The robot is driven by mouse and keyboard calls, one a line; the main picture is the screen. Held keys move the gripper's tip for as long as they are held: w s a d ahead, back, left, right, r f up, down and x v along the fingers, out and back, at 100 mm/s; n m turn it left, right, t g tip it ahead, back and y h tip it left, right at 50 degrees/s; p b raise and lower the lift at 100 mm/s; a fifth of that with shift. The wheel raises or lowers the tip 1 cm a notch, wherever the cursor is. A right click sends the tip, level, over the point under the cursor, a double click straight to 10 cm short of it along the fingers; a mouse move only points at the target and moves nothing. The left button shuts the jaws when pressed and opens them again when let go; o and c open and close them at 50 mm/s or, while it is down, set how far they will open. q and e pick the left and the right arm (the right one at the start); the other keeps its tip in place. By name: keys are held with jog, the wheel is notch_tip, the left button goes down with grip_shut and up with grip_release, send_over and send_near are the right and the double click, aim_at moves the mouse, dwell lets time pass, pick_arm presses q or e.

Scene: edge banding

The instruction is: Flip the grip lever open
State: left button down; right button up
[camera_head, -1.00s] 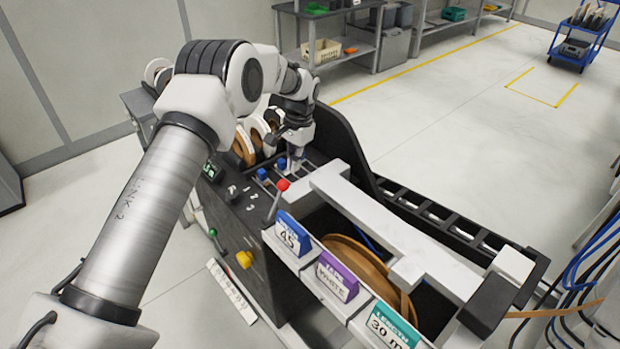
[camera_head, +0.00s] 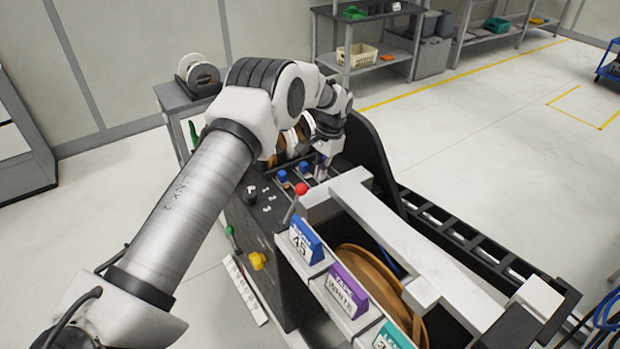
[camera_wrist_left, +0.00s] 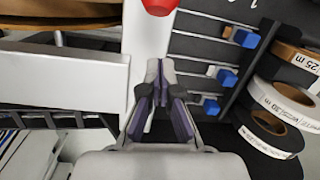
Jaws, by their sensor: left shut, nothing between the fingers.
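A lever with a red ball knob (camera_head: 301,188) stands tilted on the dark machine near the end of the white bar. The red knob (camera_wrist_left: 160,4) also shows at the top edge of the left wrist view. Blue-ended pieces (camera_head: 282,176) sit on the slotted deck beside it; three blue ends (camera_wrist_left: 227,76) show right of the fingers in the wrist view. Which part is the grip lever is not labelled. My left gripper (camera_head: 322,172) points down behind the red knob, near the white bar, apart from the knob. Its fingers (camera_wrist_left: 160,82) are shut and empty.
A white bar (camera_head: 400,245) runs along the machine over a brown coil (camera_head: 372,280). Blue, purple and teal label blocks (camera_head: 347,290) line the front. A tall dark side panel (camera_head: 372,160) stands right of my gripper.

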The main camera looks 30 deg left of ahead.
aim_at(307, 194)
pick_arm(q)
jog(key=f, duration=0.1)
jog(key=s+f+p, duration=0.1)
jog(key=shift+a+f, duration=0.2)
jog(key=shift+f, duration=0.15)
jog(key=shift+s+a+r+p, duration=0.15)
jog(key=shift+s+r+p, duration=0.15)
jog(key=shift+s+p, duration=0.2)
jog(key=shift+s+a+r+p, duration=0.1)
jog(key=shift+s+r+p, duration=0.15)
jog(key=shift+s+p, duration=0.2)
jog(key=shift+s+r, duration=0.15)
jog(key=shift+s, duration=0.5)
jog(key=shift+w, duration=0.15)
jog(key=shift+a, duration=0.1)
